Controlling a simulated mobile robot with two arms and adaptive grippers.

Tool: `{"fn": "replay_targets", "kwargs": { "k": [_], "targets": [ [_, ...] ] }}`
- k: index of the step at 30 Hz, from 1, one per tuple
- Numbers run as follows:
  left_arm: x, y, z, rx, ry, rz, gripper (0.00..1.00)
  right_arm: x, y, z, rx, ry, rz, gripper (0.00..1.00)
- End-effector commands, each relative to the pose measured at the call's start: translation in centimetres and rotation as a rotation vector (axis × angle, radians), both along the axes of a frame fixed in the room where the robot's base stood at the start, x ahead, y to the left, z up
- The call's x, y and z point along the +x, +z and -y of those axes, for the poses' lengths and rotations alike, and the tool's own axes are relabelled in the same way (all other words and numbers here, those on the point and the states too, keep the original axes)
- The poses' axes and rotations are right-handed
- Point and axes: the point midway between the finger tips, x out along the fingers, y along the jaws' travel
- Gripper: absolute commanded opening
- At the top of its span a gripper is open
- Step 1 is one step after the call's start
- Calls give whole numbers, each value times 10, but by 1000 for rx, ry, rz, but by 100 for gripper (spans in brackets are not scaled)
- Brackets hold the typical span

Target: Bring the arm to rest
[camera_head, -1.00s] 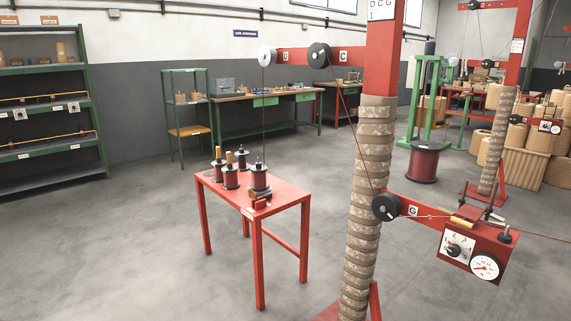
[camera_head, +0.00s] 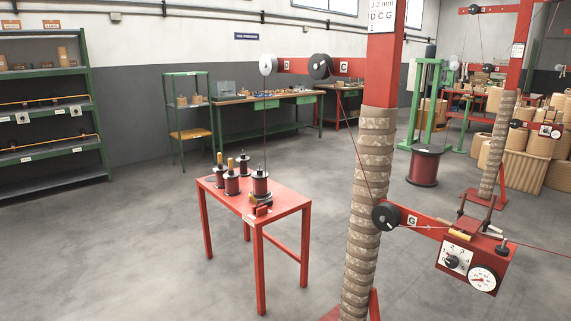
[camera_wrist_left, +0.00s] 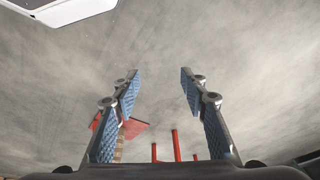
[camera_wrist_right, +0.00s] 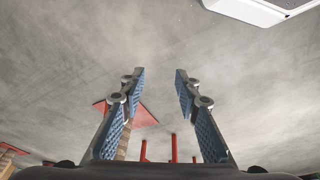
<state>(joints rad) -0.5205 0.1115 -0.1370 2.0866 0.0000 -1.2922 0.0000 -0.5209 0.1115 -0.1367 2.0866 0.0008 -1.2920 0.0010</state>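My left gripper (camera_wrist_left: 160,80) shows in the left wrist view with its two blue-padded fingers apart and nothing between them. My right gripper (camera_wrist_right: 160,82) shows in the right wrist view, also with fingers apart and empty. Beyond the fingers in both wrist views are grey floor and red legs of stands, at a distance. Neither arm shows in the head view. There, a red table (camera_head: 288,203) carries several dark wire spools, one of them the front spool (camera_head: 261,184) with a wire rising from it.
A red post wrapped in tan material (camera_head: 367,200) stands right of the table. A red arm with a dial box (camera_head: 473,262) juts out from it. A green shelf (camera_head: 50,105) is at left, a workbench (camera_head: 235,99) behind. The floor between is clear.

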Motion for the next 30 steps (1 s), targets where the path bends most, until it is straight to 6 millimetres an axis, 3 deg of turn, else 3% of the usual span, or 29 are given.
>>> {"fn": "replay_targets", "kwargs": {
  "k": [8, 15, 24, 30],
  "targets": [
    [-23, -75, -2, 6, -9, -57, 40, -23, -75, 2, -6, 10, -57, 30],
    [-75, -134, -9, 10, -19, -103, 40, -74, -134, 9, -11, 20, -102, 30],
    [-163, -173, -25, 18, -30, -154, 40, -163, -173, 25, -19, 32, -154, 30],
    [-199, -179, -32, 21, -36, -169, 40, -199, -179, 32, -22, 37, -169, 30]
  ]
}}
